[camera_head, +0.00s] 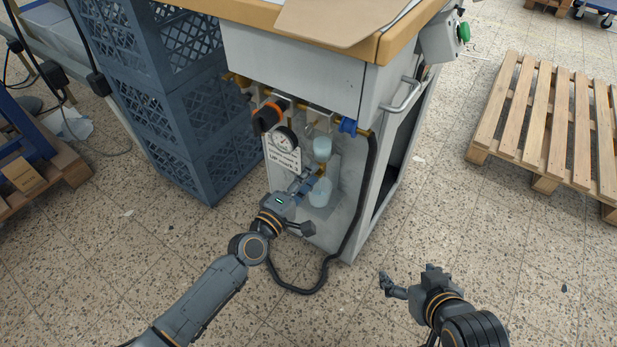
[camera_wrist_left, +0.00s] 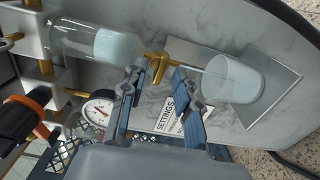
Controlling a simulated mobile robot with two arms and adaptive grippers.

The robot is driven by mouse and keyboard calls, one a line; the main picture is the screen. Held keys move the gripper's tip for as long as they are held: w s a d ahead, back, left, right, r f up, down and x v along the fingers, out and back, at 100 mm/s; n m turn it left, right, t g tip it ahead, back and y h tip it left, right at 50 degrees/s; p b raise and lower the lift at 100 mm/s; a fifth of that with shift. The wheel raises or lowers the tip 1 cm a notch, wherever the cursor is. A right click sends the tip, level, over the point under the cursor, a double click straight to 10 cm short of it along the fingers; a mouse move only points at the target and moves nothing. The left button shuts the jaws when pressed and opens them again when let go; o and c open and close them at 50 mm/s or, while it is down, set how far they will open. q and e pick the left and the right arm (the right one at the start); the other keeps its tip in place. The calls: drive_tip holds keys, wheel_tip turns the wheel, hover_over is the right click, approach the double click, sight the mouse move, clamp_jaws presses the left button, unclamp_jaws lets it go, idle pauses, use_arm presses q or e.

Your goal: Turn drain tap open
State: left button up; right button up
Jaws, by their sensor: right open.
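The brass drain tap (camera_wrist_left: 155,65) sits below the clear filter bowl (camera_wrist_left: 112,45), which holds cloudy liquid. In the head view the bowl (camera_head: 322,148) hangs above a translucent cup (camera_head: 320,192). The cup (camera_wrist_left: 232,78) also shows in the left wrist view, with a thin tube running from the tap towards it. My left gripper (camera_wrist_left: 160,78) is open, with its blue-grey fingers apart and the tap just beyond and between the fingertips; I cannot tell whether they touch. In the head view it (camera_head: 309,180) partly hides the tap. My right gripper (camera_head: 433,270) is open and empty above the floor.
A pressure gauge (camera_head: 283,140) and an orange-black knob (camera_head: 268,117) are left of the bowl. A settings label (camera_head: 284,158) is behind. A black hose (camera_head: 364,190) loops to the floor. Blue crates (camera_head: 180,120) stand left, a wooden pallet (camera_head: 545,125) right.

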use_arm(q)
drive_tip(key=v, duration=1.2)
drive_tip(key=shift+d, duration=0.1)
